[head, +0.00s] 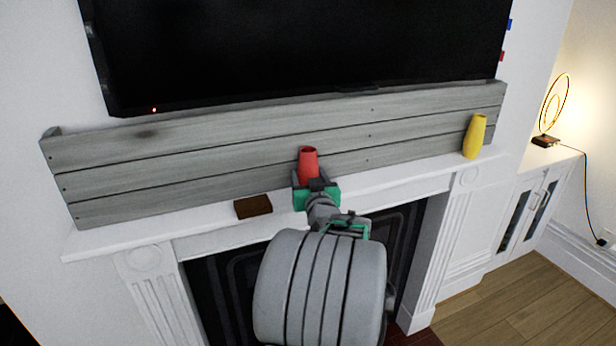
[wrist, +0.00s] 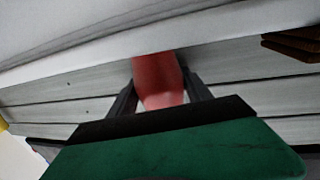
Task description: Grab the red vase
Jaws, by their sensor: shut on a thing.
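The red vase (head: 308,162) stands upright at the mantel, near its middle, in the head view. My gripper (head: 313,186) is at the vase from the front and covers its lower part. In the wrist view the red vase (wrist: 158,80) sits between the two dark fingers of my gripper (wrist: 160,92), which are shut on it. The wrist picture is upside down, with the mantel at the top. I cannot tell whether the vase's base touches the mantel.
A dark brown block (head: 253,207) lies on the white mantel (head: 110,243) left of my gripper; it also shows in the wrist view (wrist: 292,45). A yellow vase (head: 475,136) stands at the right end. Grey planks (head: 220,150) back the mantel, below a black television (head: 300,45).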

